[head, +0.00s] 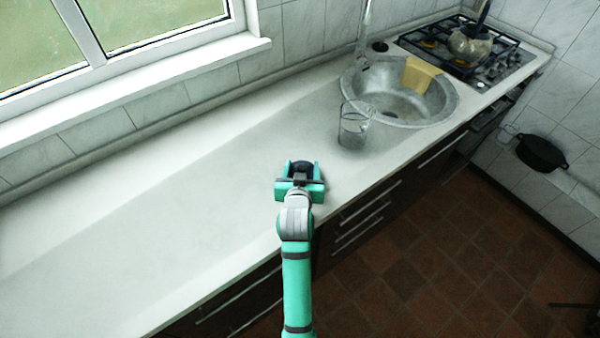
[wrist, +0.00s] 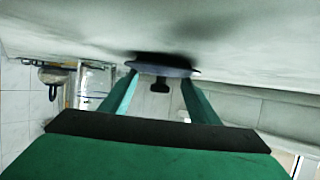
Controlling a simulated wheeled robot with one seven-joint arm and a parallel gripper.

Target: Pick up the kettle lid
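The kettle lid (head: 302,165) is a small dark disc on the white counter, partly hidden in the head view by my gripper (head: 300,178). In the wrist view, which looks upside down, the lid (wrist: 165,69) shows edge-on with its black knob (wrist: 160,86) facing my palm. My two fingers (wrist: 159,80) are spread on either side of the knob, with clear gaps, and their tips are close to the lid. Whether the tips touch the lid is unclear. The kettle (head: 470,46) stands on the hob at the far right.
A clear glass jug (head: 354,126) stands right of my gripper, before the round metal sink (head: 440,103) with a yellow cloth (head: 420,75) on its rim. The gas hob (head: 500,62) is beyond. The counter (head: 130,240) is clear on the left.

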